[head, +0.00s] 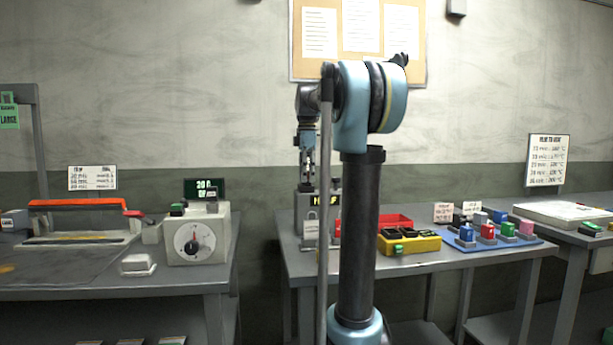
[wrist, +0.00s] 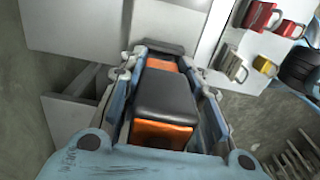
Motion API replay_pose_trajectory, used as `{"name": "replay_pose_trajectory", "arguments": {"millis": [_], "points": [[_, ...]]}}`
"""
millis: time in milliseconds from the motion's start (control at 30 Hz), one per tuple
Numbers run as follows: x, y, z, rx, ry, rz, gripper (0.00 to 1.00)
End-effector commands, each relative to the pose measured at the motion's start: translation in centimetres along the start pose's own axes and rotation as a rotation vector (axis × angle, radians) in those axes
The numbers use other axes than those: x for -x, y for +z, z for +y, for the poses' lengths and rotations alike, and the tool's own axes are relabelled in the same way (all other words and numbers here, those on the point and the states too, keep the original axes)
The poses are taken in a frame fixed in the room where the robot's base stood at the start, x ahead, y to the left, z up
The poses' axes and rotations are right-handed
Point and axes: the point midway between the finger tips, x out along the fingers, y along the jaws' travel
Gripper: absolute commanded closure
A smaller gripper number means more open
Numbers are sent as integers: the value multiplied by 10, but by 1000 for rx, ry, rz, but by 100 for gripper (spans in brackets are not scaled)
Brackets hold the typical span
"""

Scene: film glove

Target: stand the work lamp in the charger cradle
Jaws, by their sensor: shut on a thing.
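My gripper (wrist: 165,62) has its fingers on both sides of a block-shaped thing with a black body and orange parts, which looks like the work lamp (wrist: 165,97). It lies lengthwise between the fingers in the wrist view. In the head view my gripper (head: 307,158) points down over the far left part of the middle table, above a grey box with a dark, yellow-lettered sign (head: 326,199). The lamp cannot be made out there. I cannot clearly pick out the charger cradle in either view.
The middle table (head: 450,262) bears a red tray (head: 392,220), a yellow case (head: 412,243) and a blue mat (head: 461,244) with small coloured items. A dial box (head: 198,237) and a sealer-like machine (head: 85,232) stand on the left table. Red and yellow cup-like items show in the wrist view.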

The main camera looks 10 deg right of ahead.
Motion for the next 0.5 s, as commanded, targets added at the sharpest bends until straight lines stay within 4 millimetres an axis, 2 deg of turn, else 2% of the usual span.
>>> {"name": "replay_pose_trajectory", "arguments": {"millis": [100, 133, 200, 500], "points": [[-2, 0, 0, 0, 0, 0, 98], [-2, 0, 0, 0, 0, 0, 63], [-2, 0, 0, 0, 0, 0, 47], [-2, 0, 0, 0, 0, 0, 45]]}}
